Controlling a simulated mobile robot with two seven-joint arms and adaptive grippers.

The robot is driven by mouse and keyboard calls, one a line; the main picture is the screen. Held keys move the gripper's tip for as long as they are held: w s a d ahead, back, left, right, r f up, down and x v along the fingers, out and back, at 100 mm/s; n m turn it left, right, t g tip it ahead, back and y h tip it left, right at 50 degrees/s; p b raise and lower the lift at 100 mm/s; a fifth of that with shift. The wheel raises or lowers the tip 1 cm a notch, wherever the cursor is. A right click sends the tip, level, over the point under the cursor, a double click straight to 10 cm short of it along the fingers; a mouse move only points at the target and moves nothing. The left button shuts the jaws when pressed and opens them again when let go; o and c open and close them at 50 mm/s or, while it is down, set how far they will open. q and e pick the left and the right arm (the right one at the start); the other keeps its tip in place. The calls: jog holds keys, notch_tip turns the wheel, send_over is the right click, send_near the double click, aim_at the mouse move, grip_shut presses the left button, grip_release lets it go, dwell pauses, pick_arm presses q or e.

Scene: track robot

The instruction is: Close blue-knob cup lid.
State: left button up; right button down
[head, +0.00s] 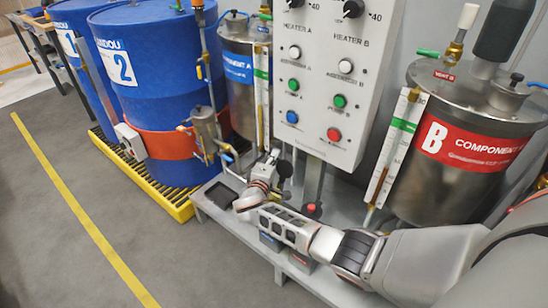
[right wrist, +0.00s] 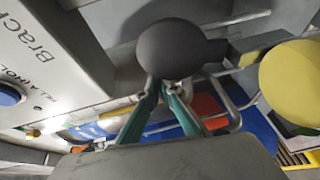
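My left gripper is out of view.
The control panel (head: 338,65) stands behind my right gripper. Blue drums (head: 150,60) stand on a yellow pallet (head: 165,196) at the left. Another small metal cup (head: 204,128) hangs before the nearer drum. The tank marked B (head: 470,170) stands at the right. The grey floor (head: 60,230) is free.

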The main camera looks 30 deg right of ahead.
jog(key=b, duration=0.1)
jog(key=a+t+h+b, duration=0.1)
jog(key=a+n+t+h+b, duration=0.1)
jog(key=b, duration=0.1)
jog(key=shift+s+r, duration=0.25)
jog(key=shift+r, duration=0.05)
jog(key=c, duration=2.2)
grip_release()
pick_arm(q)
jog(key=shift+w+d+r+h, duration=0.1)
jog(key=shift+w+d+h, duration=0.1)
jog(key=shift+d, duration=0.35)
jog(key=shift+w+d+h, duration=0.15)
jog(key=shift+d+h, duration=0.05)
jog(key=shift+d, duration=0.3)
pick_arm(e)
jog(key=v, duration=1.2)
